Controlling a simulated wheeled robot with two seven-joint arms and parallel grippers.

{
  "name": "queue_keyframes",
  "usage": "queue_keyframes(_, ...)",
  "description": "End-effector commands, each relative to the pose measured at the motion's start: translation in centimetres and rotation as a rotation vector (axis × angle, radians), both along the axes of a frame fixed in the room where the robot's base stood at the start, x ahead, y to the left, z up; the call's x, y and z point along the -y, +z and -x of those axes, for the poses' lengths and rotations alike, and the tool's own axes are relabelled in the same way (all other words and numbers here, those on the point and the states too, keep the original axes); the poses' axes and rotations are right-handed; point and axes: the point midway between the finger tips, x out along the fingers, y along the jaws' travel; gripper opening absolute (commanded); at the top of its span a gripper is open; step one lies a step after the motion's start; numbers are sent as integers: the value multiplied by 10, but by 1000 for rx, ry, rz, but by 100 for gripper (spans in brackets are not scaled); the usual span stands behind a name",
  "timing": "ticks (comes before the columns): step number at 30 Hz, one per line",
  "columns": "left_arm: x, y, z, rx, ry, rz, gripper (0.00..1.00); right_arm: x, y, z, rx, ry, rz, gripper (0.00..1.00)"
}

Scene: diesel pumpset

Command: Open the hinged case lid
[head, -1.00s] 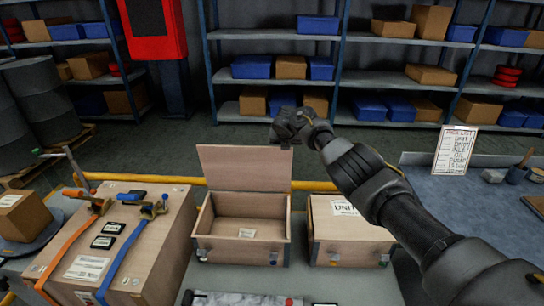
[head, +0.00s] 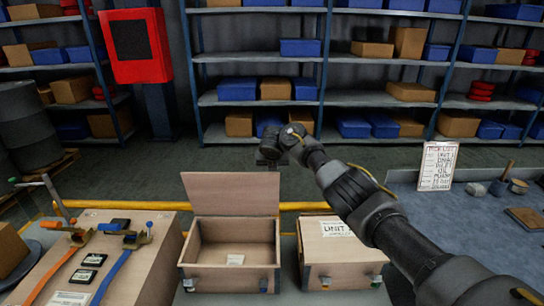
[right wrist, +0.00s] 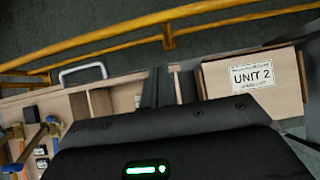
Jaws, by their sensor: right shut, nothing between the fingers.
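The wooden case (head: 232,279) in the middle stands with its hinged lid (head: 232,194) raised upright at the back. Its inside is exposed, with a small white label on the floor. Two latches show on its front. My right gripper (head: 270,162) is just above the lid's top right corner in the picture, apart from it as far as I can tell, shut and empty. My left gripper is not in view.
A closed case labelled UNIT 2 (head: 312,258) stands to the right and also shows in the right wrist view (right wrist: 252,92). A larger strapped crate (head: 150,275) is at left. A yellow rail (head: 300,206) runs behind the cases. Shelves stand farther back.

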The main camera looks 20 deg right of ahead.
Motion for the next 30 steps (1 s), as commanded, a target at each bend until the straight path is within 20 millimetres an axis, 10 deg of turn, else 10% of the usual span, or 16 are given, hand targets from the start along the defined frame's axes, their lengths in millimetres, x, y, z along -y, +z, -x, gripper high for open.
queue_keyframes(15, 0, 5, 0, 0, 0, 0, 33, -17, 65, 42, 13, 2, -2, 0)
queue_keyframes(26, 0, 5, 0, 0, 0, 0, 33, -18, 66, 44, 15, 0, -3, 0)
queue_keyframes(30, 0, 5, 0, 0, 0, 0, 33, -26, 36, 51, 21, -57, -57, 0)
